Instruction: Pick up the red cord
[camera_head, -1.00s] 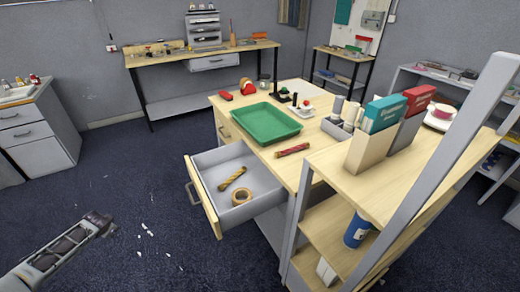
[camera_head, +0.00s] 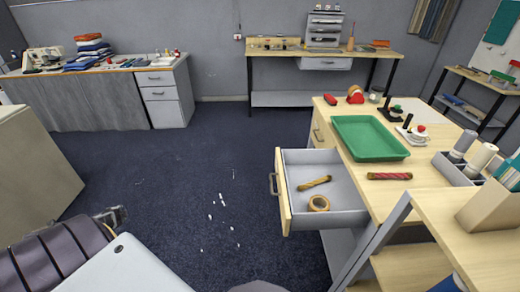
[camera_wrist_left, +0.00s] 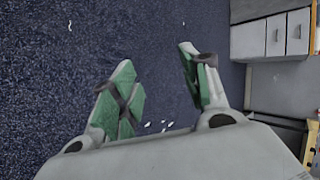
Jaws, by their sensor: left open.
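The red cord (camera_head: 390,176) is a short red bundle lying on the wooden desk top, in front of the green tray and above the open drawer, in the head view. My left gripper (camera_head: 113,215) is low at the left over the blue floor, far from the cord. The left wrist view shows its two green-padded fingers (camera_wrist_left: 156,58) apart and empty, with only floor between them. The cord is not in the left wrist view. My right gripper is not in view.
The pulled-out drawer (camera_head: 283,218) juts left from the desk, holding a yellow cord (camera_head: 314,183) and a tape roll (camera_head: 319,203). The green tray (camera_head: 345,122) sits behind the red cord. A shelf unit (camera_head: 415,268) stands front right. Open floor lies left of the drawer.

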